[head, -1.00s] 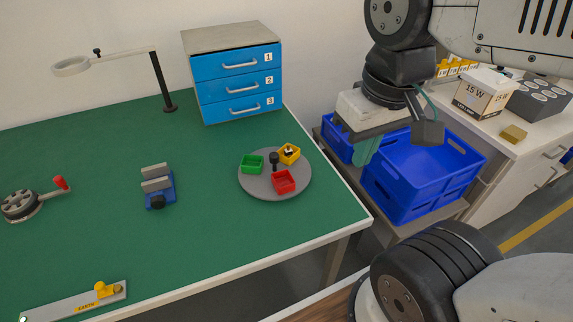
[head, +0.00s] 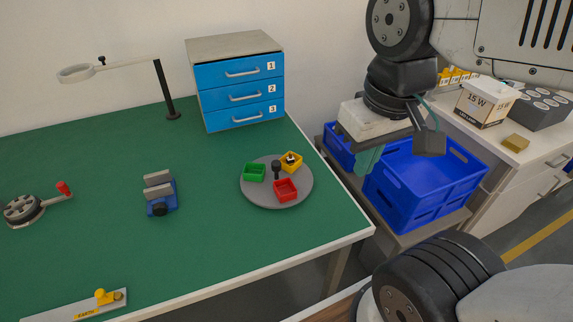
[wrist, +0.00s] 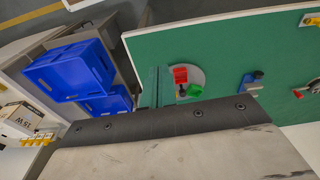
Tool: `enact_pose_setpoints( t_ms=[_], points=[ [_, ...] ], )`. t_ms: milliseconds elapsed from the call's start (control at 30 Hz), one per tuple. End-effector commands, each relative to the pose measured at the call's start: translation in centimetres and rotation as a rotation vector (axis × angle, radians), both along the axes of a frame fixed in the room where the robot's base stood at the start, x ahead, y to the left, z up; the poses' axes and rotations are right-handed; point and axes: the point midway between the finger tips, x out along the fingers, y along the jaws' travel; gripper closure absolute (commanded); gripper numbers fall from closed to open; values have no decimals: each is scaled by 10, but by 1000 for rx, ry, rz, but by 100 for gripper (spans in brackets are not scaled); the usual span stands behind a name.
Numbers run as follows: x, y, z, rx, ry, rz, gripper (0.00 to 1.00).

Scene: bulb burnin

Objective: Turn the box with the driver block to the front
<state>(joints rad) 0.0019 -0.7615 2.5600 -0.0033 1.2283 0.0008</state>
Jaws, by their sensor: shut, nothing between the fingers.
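A round grey turntable (head: 262,197) lies on the green bench, near its right edge. It bears a green box (head: 255,173) at left, a red box (head: 285,190) at the front and a yellow box (head: 291,161) at the back right. A dark knob (head: 276,168) stands at its middle. The yellow box holds a small dark and pale item, too small to identify as the driver block. The green and red boxes look empty. My gripper (head: 367,163) is shut and empty, right of the turntable and apart from it. The turntable also shows in the wrist view (wrist: 197,78), beyond the fingers.
Blue crates (head: 420,185) stand below and right of my gripper. A blue drawer unit (head: 240,95) stands behind the turntable. A blue clamp (head: 161,195) sits to its left. A lamp carton (head: 487,103) is on the right counter. The bench between clamp and turntable is clear.

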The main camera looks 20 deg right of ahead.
Motion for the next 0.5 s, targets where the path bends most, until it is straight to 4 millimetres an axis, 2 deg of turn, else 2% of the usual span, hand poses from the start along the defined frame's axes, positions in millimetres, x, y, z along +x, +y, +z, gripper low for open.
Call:
enact_pose_setpoints(
  t_ms=[467,500],
  points=[
    [0,0,0,0,0,0,100],
    [0,0,0,0,0,0,92]
  ],
)
